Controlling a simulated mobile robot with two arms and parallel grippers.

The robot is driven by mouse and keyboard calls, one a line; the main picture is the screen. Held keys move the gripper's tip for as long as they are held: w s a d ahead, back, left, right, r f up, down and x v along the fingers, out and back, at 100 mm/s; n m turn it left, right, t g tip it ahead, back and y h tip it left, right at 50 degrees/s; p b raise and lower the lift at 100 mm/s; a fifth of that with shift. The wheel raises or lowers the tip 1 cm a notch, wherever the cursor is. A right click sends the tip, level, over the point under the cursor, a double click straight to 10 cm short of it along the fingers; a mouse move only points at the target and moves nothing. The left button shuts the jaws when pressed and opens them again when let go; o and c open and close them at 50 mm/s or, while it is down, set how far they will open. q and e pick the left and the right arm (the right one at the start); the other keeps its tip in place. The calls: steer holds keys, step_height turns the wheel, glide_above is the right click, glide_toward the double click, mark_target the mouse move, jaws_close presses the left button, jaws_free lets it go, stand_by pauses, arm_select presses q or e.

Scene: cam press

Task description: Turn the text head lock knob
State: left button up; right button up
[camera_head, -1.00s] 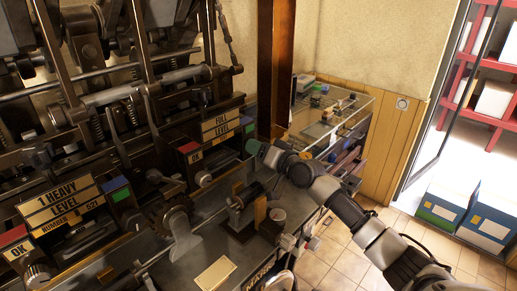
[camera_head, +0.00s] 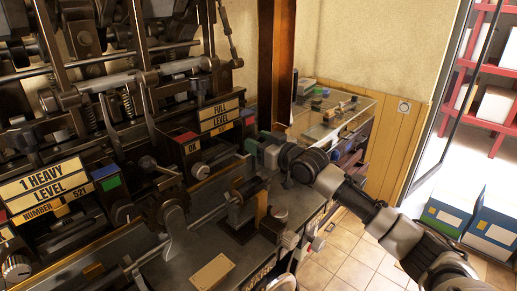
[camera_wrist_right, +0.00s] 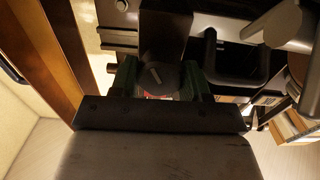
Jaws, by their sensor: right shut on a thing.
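My right gripper (camera_head: 251,146) is at the right end of the press, just below and right of the "FULL LEVEL" sign (camera_head: 219,114). In the right wrist view its green fingers (camera_wrist_right: 162,82) stand on either side of a dark rounded knob (camera_wrist_right: 160,74), and they are shut on it. The knob sits below a dark block of the press. In the head view the gripper hides the knob, so its turn angle cannot be read there. My left gripper is not in view.
The press (camera_head: 75,75), with rods, springs and levers, fills the left. A brown post (camera_head: 276,65) rises behind my gripper. A "1 HEAVY LEVEL" sign (camera_head: 42,184) is at lower left. A glass display case (camera_head: 335,118) stands behind my arm. Tiled floor is open at lower right.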

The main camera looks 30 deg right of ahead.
steer(key=n, duration=0.6)
steer(key=shift+n+p, duration=0.3)
steer(key=shift+p, duration=0.05)
steer(key=n+p, duration=0.1)
steer(key=n, duration=0.4)
steer(key=shift+a+p, duration=0.1)
steer(key=shift+p, duration=0.3)
steer(key=shift+s+f+n+p, duration=0.15)
steer(key=shift+n+p, duration=0.35)
steer(key=shift+n, duration=1.9)
steer(key=shift+f, duration=0.1)
steer(key=o, duration=0.9)
